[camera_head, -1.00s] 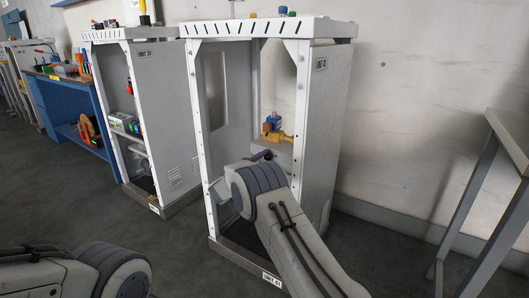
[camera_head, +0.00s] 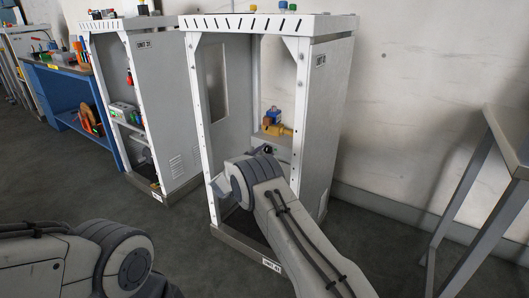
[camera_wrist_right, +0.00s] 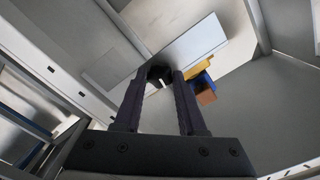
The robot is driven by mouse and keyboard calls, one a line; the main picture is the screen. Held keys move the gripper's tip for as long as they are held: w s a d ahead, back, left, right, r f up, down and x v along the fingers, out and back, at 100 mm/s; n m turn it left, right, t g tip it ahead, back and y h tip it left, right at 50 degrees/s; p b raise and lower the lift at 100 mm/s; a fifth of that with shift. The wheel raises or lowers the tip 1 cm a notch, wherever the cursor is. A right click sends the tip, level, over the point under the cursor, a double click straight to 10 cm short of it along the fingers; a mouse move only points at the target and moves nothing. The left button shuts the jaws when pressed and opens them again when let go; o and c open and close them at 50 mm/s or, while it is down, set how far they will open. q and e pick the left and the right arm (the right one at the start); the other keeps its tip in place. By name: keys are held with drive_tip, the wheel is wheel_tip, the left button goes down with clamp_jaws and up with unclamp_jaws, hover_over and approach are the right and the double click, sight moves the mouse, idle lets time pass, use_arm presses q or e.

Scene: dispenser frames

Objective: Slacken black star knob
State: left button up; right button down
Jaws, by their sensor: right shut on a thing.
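A black knob (camera_wrist_right: 157,71) shows between the fingertips of my right gripper (camera_wrist_right: 163,78) in the right wrist view. The dark fingers close around it and cover its sides, so its star shape cannot be made out. In the head view my right arm reaches into the open front of the right cabinet (camera_head: 332,110). A small dark part shows just past my wrist there; the gripper is mostly hidden by the arm. My left arm enters at the lower left, with its gripper outside the view.
A yellow fitting (camera_head: 280,130) with a blue block (camera_head: 273,116) sits inside the cabinet; the blue block (camera_wrist_right: 204,84) is close right of the fingers in the wrist view. A second cabinet (camera_head: 160,110) and a blue workbench (camera_head: 57,92) stand left. A grey metal frame (camera_head: 470,190) stands right.

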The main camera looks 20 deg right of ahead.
drive_tip(key=shift+a+f, duration=0.1)
drive_tip(key=c, duration=0.5)
unclamp_jaws()
drive_tip(key=p+v, duration=0.1)
drive_tip(key=v, duration=0.9)
drive_tip(key=shift+s+p, duration=0.2)
drive_tip(key=shift+p, duration=0.1)
drive_tip(key=shift+a, duration=0.15)
